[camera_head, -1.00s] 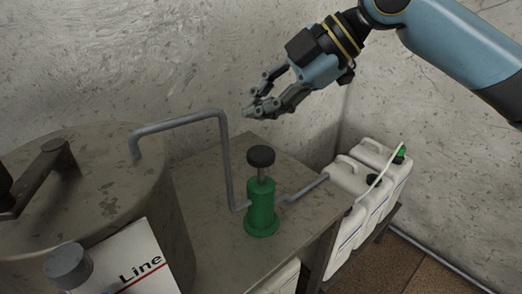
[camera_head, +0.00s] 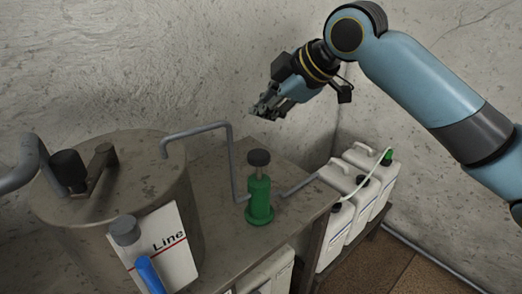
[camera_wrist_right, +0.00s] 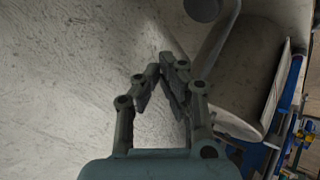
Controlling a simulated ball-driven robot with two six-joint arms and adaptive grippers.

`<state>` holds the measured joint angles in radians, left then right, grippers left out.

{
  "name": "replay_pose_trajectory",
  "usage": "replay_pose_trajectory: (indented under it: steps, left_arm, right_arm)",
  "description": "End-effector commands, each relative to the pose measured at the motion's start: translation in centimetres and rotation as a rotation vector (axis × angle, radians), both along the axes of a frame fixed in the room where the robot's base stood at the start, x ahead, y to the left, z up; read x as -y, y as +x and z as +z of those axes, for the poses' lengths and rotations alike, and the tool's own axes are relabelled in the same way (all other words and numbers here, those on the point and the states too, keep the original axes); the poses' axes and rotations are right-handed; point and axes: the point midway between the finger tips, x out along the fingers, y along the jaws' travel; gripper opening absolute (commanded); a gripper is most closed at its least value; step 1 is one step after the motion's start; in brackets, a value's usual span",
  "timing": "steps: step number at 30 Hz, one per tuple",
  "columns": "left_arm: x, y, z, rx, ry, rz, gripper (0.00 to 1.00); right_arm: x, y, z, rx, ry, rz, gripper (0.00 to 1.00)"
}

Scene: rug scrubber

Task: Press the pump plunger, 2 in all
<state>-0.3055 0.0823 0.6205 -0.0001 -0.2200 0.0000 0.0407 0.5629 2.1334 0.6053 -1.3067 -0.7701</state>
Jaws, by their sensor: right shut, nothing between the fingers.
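The pump is a green cylinder (camera_head: 260,201) standing upright on the grey metal table. Its plunger, a dark round knob (camera_head: 258,158) on a short rod, stands raised above the green body. My right gripper (camera_head: 258,112) is shut and empty, above the knob and apart from it, near the wall behind the pump. In the right wrist view the two fingers (camera_wrist_right: 165,66) meet at their tips with nothing between them. A dark round shape at the top of that view may be the knob; I cannot tell. My left gripper is not in view.
A bent grey pipe (camera_head: 229,160) runs between the pump and a large metal drum (camera_head: 90,210) at left. White canisters (camera_head: 345,215) stand at right. The table (camera_head: 215,262) has free room around the pump.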

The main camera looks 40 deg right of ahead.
Motion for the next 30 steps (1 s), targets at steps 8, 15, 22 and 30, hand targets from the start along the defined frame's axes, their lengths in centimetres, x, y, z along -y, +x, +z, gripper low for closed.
replay_pose_trajectory:
  steps: [8,15,22,30]
  left_arm:
    - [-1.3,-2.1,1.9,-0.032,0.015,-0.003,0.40]
    - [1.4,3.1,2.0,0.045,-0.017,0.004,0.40]
    - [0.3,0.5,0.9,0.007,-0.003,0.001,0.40]
    - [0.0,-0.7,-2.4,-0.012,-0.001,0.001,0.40]
  right_arm:
    - [-1.3,0.9,2.2,0.018,0.041,-0.017,0.00]
    - [-1.3,0.9,2.0,0.018,0.041,-0.015,0.00]
    - [-1.3,0.9,1.2,0.018,0.041,-0.015,0.00]
    - [-1.3,0.9,-1.8,0.018,0.039,-0.015,0.00]
